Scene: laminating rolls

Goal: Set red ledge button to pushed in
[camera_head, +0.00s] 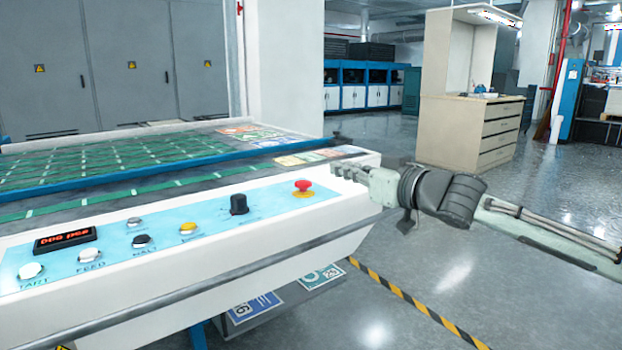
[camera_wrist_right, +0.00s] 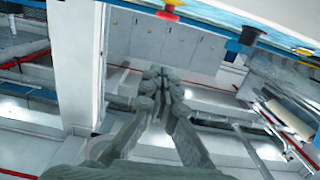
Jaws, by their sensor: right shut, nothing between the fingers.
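The red button (camera_head: 303,186) is a mushroom head on a yellow base, at the right end of the light blue control panel on the white ledge (camera_head: 352,209). It looks raised, but I cannot tell its exact depth. My right gripper (camera_head: 336,169) is shut and empty. In the head view it shows just right of and beyond the button, apart from it. In the right wrist view the shut fingers (camera_wrist_right: 163,76) are in the middle, and the red button (camera_wrist_right: 167,14) shows at the top edge above them. My left gripper is in neither view.
The panel also has a black knob (camera_head: 239,204), a yellow button (camera_head: 188,229), several other buttons and a red-digit display (camera_head: 65,240). A metal rail (camera_head: 225,278) runs along the ledge front. Open floor lies to the right, with a beige cabinet (camera_head: 470,130) behind.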

